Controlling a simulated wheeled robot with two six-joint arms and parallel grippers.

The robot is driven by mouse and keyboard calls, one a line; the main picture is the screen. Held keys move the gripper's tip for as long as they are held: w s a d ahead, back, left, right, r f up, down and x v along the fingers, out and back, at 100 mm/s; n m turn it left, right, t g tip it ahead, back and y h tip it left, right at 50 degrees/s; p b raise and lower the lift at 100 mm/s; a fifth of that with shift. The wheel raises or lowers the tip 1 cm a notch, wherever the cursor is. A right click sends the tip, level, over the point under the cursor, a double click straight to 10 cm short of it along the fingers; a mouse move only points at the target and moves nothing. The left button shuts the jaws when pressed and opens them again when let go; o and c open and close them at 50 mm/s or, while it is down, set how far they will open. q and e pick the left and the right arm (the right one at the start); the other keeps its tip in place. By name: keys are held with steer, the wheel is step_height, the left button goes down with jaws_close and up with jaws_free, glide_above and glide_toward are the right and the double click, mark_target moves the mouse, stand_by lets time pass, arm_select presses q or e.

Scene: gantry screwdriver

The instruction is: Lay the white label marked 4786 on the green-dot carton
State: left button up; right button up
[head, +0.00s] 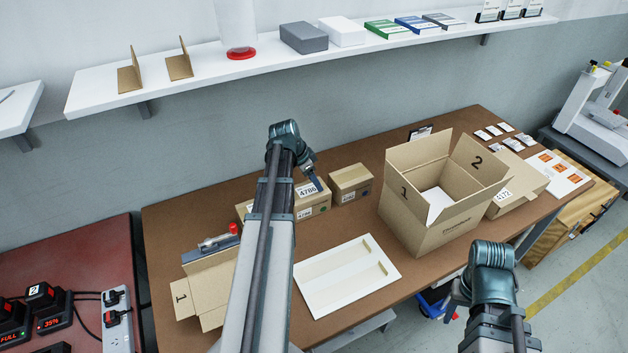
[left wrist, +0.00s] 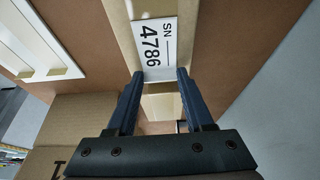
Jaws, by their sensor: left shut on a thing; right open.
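The white label marked 4786 (head: 308,189) is at the top of the green-dot carton (head: 322,206), a small brown box at the back of the table. My left gripper (head: 318,184) is shut on one edge of this label. In the left wrist view the label (left wrist: 155,42) reaches out flat beyond the fingertips (left wrist: 160,76), over the carton's top. I cannot tell whether it touches the carton. The carton's front bears a printed 4786 and a green dot. My right gripper (head: 453,302) is open near the table's front edge, away from the carton.
A large open box (head: 425,215) marked 1 and 2 stands further right. A white tray (head: 347,276) lies in front. An open box (head: 207,287) stands at left. Several white labels (head: 495,130) lie at back right.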

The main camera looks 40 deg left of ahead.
mark_target(299, 193)
arm_select(q)
steer(key=o, duration=1.4)
steer(key=shift+c, duration=0.2)
steer(key=shift+r, duration=0.1)
steer(key=p+v, duration=1.2)
steer(key=v, duration=0.1)
steer(key=shift+r+p, duration=0.35)
steer(key=shift+p, duration=0.05)
